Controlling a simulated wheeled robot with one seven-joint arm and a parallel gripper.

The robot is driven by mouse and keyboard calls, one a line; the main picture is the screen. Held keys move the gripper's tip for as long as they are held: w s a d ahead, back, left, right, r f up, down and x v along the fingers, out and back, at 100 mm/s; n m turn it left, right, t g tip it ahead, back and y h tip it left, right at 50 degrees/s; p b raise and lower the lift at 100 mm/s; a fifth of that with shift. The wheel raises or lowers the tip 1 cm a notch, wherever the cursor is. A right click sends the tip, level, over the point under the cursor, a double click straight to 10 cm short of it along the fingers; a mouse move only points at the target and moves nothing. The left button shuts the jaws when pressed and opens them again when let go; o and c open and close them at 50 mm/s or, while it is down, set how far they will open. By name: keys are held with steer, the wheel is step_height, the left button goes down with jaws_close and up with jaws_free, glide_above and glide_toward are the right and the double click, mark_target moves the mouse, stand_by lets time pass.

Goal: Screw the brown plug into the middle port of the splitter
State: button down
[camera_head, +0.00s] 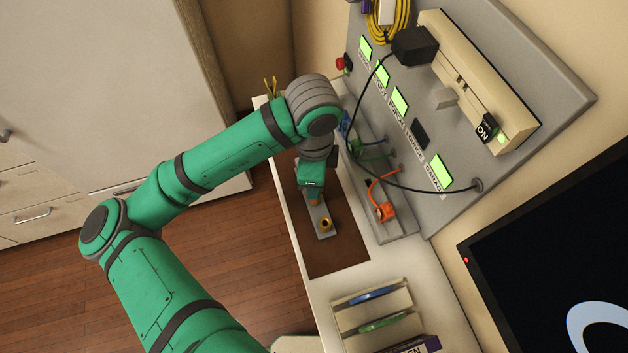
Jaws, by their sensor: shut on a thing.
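The splitter (321,216) is a narrow pale grey bar lying on a brown mat (336,262). One round brass-coloured port (325,224) shows at its near end. My gripper (313,197) points down over the bar, just beyond that port. A small brown piece, which looks like the brown plug (314,202), shows at the fingertips, and my gripper is shut on it. My wrist and gripper hide the middle and far ports. I cannot tell whether the plug touches the port or sits in it.
An orange plug (385,212) and a green one (357,148) sit in a grey tray right of the mat. A black cable crosses above them from the wall panel (562,97). A rack (338,318) stands at the near end. The mat's near part is clear.

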steer(key=c, duration=1.5)
jaws_free()
steer(key=shift+d, duration=0.1)
jaws_close()
steer(key=m, duration=0.3)
steer(key=shift+m, duration=0.4)
steer(key=m, duration=0.3)
steer(key=shift+m, duration=0.4)
steer(key=shift+c, duration=0.6)
jaws_free()
steer(key=shift+r, duration=0.1)
